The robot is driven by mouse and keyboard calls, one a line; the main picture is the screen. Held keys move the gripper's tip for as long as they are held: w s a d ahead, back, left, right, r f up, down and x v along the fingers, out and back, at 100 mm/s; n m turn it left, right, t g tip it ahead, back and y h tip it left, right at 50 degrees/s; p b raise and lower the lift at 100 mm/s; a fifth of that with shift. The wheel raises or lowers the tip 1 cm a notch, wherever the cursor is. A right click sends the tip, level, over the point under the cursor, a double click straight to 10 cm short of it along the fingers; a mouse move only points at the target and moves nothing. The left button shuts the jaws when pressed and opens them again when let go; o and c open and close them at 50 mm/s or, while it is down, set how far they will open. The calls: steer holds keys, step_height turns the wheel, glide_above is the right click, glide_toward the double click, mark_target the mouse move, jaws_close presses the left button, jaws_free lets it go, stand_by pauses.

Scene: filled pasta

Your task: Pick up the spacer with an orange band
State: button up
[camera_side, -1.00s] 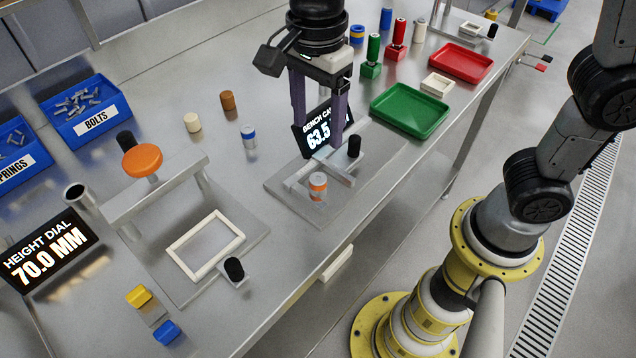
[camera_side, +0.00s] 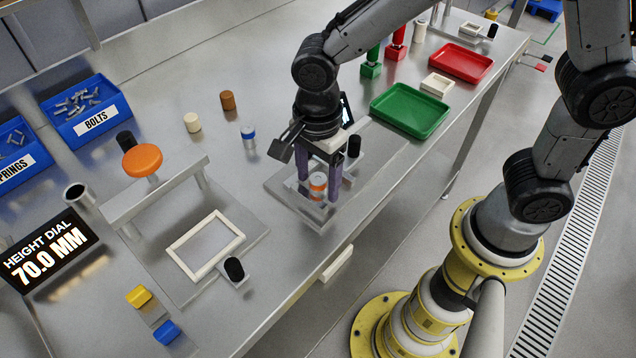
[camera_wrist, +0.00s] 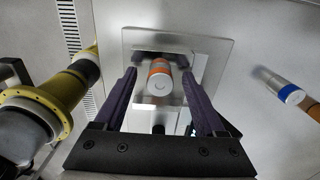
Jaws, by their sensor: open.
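The spacer with an orange band (camera_side: 317,184) is a small silver cylinder. It stands on the metal plate of the bench caliper (camera_side: 283,188). My gripper (camera_side: 317,190) is open, with its two purple fingers lowered on either side of the spacer. In the wrist view the orange-banded spacer (camera_wrist: 159,78) lies between and slightly beyond the fingertips of my gripper (camera_wrist: 160,82), with a gap on each side. My gripper and arm hide most of the caliper's display in the side view.
A blue-banded spacer (camera_side: 248,137) stands to the left, also in the wrist view (camera_wrist: 291,94). The caliper's black knob (camera_side: 354,147) is close to the right finger. A height dial stand (camera_side: 155,190) is at left, and a green tray (camera_side: 410,110) at right.

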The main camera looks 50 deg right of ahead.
steer(key=shift+f, duration=0.2)
jaws_close()
steer(key=shift+r, duration=0.1)
stand_by(0.4)
